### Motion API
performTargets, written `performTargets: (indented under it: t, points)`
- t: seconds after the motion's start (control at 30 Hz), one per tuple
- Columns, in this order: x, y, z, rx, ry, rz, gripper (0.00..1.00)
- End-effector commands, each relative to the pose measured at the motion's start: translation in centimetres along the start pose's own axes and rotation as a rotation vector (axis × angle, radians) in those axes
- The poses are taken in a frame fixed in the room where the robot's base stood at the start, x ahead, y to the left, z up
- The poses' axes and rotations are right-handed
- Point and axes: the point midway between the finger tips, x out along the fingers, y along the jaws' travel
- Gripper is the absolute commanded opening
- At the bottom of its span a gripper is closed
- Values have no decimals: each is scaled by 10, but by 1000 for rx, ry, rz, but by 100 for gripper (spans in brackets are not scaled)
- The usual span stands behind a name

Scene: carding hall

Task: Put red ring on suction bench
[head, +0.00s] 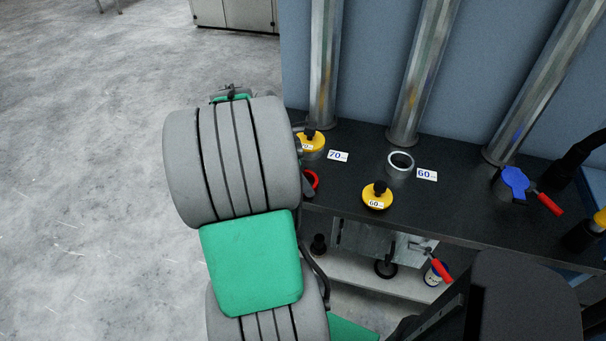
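A red ring (313,179) shows only in part at the left front edge of the dark suction bench (335,189), just right of my grey and green arm. A dark grey part (308,188), possibly of my gripper, is right beside the ring. The arm hides the rest of the gripper, so I cannot tell whether it is shut on the ring. I also cannot tell whether the ring rests on the bench or is held above it.
Metal pipes (423,70) rise behind. A lower shelf (375,276) holds a small can (434,275).

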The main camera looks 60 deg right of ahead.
Motion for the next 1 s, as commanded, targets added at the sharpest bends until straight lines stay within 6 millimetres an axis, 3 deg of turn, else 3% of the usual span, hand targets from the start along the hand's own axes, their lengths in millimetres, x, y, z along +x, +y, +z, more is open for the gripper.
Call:
performTargets:
  t: [0.2,0.53,1.0]
  points:
    - [0,0,0,0,0,0,91]
    - [-6,0,1,0,0,2,92]
    - [-113,1,2,-2,1,2,92]
